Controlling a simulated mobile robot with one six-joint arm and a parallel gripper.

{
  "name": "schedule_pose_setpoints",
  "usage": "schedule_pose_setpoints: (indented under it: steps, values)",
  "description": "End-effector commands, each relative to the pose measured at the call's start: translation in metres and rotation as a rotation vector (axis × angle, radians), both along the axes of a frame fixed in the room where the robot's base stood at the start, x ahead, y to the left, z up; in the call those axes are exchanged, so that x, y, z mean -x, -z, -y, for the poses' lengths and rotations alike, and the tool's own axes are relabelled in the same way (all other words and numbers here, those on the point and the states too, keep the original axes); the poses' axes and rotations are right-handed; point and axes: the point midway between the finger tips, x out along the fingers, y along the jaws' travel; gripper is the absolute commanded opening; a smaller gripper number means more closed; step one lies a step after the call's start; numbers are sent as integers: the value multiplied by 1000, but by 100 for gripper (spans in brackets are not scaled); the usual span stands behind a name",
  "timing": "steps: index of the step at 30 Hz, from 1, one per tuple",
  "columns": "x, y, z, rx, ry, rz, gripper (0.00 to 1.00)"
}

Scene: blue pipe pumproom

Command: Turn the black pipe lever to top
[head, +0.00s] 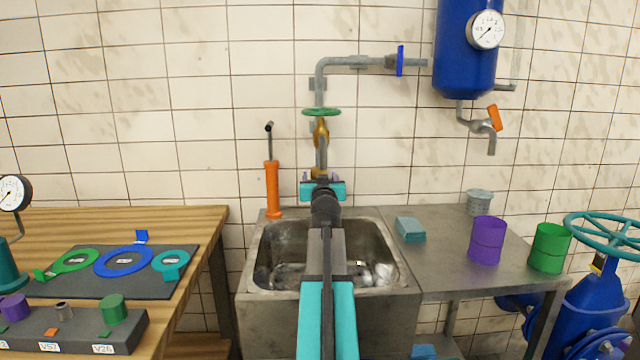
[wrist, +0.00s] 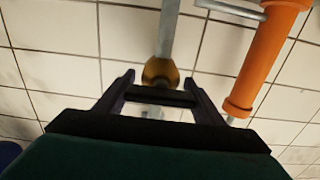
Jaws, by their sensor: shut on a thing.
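My gripper (head: 322,190) reaches over the sink to the wall pipe, just below a brass fitting (head: 319,172). In the wrist view, the two dark fingers of my gripper (wrist: 159,94) are shut on the black pipe lever (wrist: 160,97). The lever lies as a short black bar across the gap between them. The brass fitting (wrist: 161,73) on the grey pipe is right beside the lever in that view. In the head view my gripper and arm hide the lever, so its direction cannot be told there.
An orange hand pump (head: 272,190) stands close to the left of my gripper. A green handwheel (head: 321,112) is above it. The sink (head: 262,275) is below. A sponge (head: 410,229), a purple cup (head: 487,240) and a green cup (head: 549,248) stand on the right counter.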

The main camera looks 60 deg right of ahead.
Motion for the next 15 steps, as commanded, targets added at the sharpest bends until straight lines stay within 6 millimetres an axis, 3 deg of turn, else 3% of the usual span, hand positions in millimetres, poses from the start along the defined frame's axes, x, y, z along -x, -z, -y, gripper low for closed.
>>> schedule_pose_setpoints:
  steps: [14,15]
  values:
    - [0,0,0,14,1,-21,40]
    - [0,0,0,14,1,-21,69]
